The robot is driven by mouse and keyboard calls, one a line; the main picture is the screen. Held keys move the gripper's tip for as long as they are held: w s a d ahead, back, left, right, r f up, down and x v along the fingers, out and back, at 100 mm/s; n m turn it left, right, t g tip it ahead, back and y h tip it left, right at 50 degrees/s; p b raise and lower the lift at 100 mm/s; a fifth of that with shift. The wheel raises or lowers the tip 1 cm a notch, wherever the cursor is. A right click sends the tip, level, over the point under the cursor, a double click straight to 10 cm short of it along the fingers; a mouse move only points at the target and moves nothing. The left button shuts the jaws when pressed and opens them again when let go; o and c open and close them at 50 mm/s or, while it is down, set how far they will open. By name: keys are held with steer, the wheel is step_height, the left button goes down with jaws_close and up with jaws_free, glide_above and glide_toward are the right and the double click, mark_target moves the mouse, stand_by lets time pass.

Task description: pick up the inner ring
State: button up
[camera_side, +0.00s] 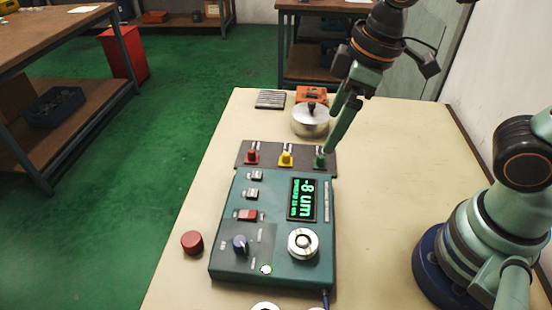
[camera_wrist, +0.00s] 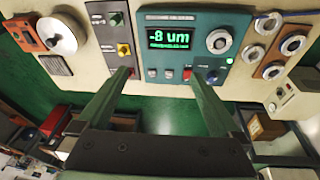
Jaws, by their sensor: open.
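A silvery ring-shaped part (camera_side: 303,243) sits at the lower right of the teal gauge box (camera_side: 222,262) in the side view. It also shows in the wrist view (camera_wrist: 219,41), right of the display. I cannot tell which of these is the inner ring. My gripper (camera_side: 332,134) is open and empty in the side view, above the far end of the gauge box. In the wrist view its fingers (camera_wrist: 160,76) stand wide apart, with no ring between them.
The display (camera_side: 302,200) reads -8 um in green. Red, yellow and green knobs (camera_side: 286,157) stand under my fingers. A lidded round pot (camera_side: 311,121) and orange box (camera_side: 312,95) are behind. A red cylinder (camera_side: 192,242) stands left.

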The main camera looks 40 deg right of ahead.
steer(key=s+a+f+n+g+h, duration=0.1)
steer(key=s+a+f+n, duration=0.15)
steer(key=a+n, duration=0.2)
steer(key=s+a+f+n+g, duration=0.2)
steer(key=s+a+n, duration=0.15)
steer(key=a, duration=0.25)
steer(key=n, duration=0.1)
glide_above(303, 240)
steer(key=f, duration=0.6)
steer(key=shift+s+d, duration=0.15)
steer(key=shift+s, duration=0.05)
steer(key=shift+w+f, duration=0.1)
steer(key=shift+f, duration=3.05)
jaws_close()
steer(key=shift+r, duration=0.2)
